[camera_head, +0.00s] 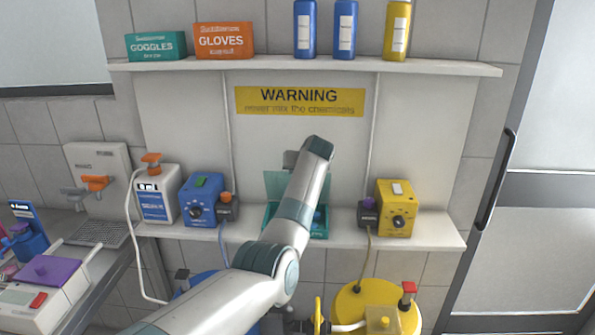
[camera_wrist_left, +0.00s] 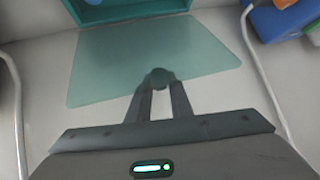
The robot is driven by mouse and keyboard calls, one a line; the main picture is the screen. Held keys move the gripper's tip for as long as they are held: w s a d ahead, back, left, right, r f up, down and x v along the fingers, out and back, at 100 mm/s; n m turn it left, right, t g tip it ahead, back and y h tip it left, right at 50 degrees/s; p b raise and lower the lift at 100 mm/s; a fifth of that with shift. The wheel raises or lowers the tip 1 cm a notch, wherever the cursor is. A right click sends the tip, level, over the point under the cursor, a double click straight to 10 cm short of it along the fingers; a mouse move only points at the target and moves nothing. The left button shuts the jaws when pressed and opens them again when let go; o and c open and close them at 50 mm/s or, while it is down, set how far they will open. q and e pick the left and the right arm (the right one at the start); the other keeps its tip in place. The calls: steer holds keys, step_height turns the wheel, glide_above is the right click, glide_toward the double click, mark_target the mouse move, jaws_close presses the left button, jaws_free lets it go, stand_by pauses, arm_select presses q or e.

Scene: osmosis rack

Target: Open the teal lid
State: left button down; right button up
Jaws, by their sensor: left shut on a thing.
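The teal lid (camera_wrist_left: 115,62) is a translucent panel with a dark round knob (camera_wrist_left: 160,75) near its edge. My left gripper (camera_wrist_left: 160,84) is shut on that knob in the left wrist view. In the head view the lid (camera_head: 275,187) stands raised at the back of the teal box (camera_head: 320,223) on the lower shelf. My left arm covers much of the lid and box there, and hides the gripper's fingertips. The box's rim also shows at the top of the left wrist view (camera_wrist_left: 125,12). My right gripper is not in view.
A blue pump (camera_head: 201,203) stands left of the box and a yellow pump (camera_head: 396,210) stands right. The upper shelf (camera_head: 300,68) carries boxes and bottles above my arm. Thin tubes run down the wall on both sides. A yellow barrel (camera_head: 350,300) is below the lower shelf.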

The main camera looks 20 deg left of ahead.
arm_select(q)
steer(key=c, duration=1.8)
jaws_free()
steer(key=shift+f, duration=0.1)
steer(key=shift+o, duration=0.9)
steer(key=shift+w+f, duration=0.15)
steer(key=shift+w, duration=0.05)
steer(key=shift+s+d+r, duration=0.1)
steer(key=shift+s+r, duration=0.1)
steer(key=b+v, duration=0.5)
steer(key=v, duration=1.1)
steer(key=shift+s+d+r, duration=0.2)
steer(key=shift+s, duration=0.05)
